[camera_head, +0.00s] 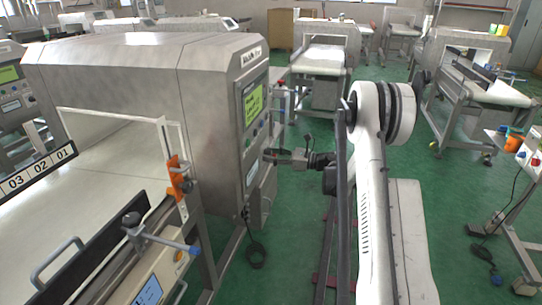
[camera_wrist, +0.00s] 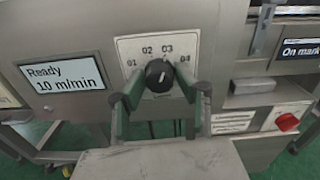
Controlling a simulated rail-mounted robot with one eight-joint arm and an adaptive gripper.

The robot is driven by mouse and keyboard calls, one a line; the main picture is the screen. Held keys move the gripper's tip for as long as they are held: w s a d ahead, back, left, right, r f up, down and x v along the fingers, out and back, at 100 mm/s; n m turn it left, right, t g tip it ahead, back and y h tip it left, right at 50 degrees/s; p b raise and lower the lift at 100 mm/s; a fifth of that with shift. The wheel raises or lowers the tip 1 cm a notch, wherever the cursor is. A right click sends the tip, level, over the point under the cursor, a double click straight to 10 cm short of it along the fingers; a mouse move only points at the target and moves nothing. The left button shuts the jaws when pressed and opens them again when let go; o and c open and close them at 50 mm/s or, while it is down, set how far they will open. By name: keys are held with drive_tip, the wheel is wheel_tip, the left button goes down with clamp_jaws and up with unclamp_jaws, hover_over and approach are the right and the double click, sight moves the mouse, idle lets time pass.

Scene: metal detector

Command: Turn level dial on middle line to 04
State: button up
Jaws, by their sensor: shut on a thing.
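The level dial (camera_wrist: 160,75) is a round black knob on a pale plate (camera_wrist: 127,46) marked 01, 02, 03 and 04, in the wrist view. Its short white mark leans up and slightly right, roughly toward 03; the exact setting is hard to read. My gripper (camera_wrist: 160,88) is shut on the dial, with one finger on its left and one on its right. In the head view my gripper (camera_head: 290,157) reaches left to the side of the grey metal detector (camera_head: 215,110). The dial cannot be made out there.
Left of the dial is a display (camera_wrist: 64,77) reading "Ready 10 m/min". A red switch (camera_wrist: 287,122) sits to the lower right. In the head view, a conveyor (camera_head: 95,185) runs through the detector, and other machines stand behind on the green floor (camera_head: 300,220).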

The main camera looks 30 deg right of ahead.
drive_tip(key=m+b, duration=0.1)
drive_tip(key=m, duration=0.3)
drive_tip(key=shift+s+m, duration=0.1)
drive_tip(key=shift+m, duration=1.6)
drive_tip(key=shift+b, duration=0.3)
drive_tip(key=o, duration=1.1)
drive_tip(key=shift+o, duration=0.2)
drive_tip(key=v, duration=1.2)
drive_tip(key=shift+r, duration=0.1)
